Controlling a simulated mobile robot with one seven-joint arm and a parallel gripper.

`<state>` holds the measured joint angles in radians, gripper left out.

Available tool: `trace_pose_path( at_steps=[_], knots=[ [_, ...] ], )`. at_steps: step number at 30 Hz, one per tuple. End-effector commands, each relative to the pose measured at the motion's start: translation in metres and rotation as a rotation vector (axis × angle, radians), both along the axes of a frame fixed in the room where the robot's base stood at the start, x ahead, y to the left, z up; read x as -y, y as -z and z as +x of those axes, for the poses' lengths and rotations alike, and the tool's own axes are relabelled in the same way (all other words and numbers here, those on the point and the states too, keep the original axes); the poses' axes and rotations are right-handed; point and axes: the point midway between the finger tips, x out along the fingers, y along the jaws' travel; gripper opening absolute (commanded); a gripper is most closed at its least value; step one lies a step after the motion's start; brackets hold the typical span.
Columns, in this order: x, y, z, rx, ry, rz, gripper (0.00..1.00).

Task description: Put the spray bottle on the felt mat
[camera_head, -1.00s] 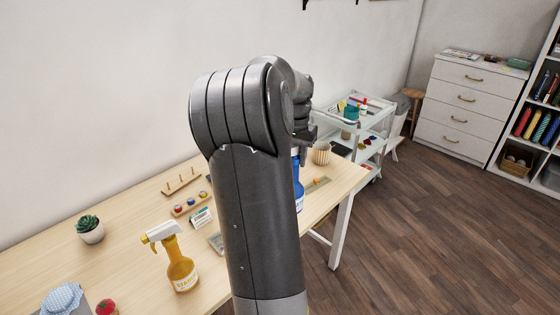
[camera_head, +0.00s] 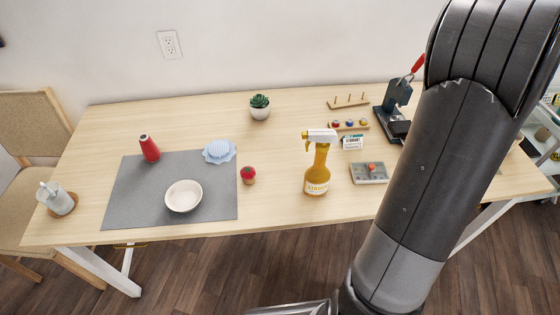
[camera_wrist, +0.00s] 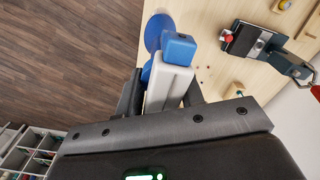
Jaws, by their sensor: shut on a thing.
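A blue spray bottle (camera_wrist: 154,32) with a white and blue head shows in the wrist view. My gripper (camera_wrist: 163,92) is shut on its head, one finger on each side. I cannot tell whether its base touches the table. In the head view my arm hides the gripper and this bottle. The grey felt mat (camera_head: 130,200) lies at the left of the table.
A yellow spray bottle (camera_head: 318,178) with a white head stands mid-table. A red pincushion (camera_head: 248,175) sits just right of the mat. A potted succulent (camera_head: 260,107) is at the back, and a dark press (camera_head: 394,115) at the right. The mat's left and front left are bare.

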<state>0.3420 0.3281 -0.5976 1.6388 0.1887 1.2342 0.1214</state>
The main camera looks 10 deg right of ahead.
Motion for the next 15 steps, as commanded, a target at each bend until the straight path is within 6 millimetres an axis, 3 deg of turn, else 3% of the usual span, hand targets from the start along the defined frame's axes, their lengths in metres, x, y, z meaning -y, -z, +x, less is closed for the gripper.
trace_pose_path(
  at_steps=[8, 15],
  knots=[
    [-0.053, -0.001, 0.061, -0.004, -0.150, -0.004, 0.00],
    [-0.112, -0.001, 0.110, -0.006, -0.292, -0.006, 0.00]
  ],
)
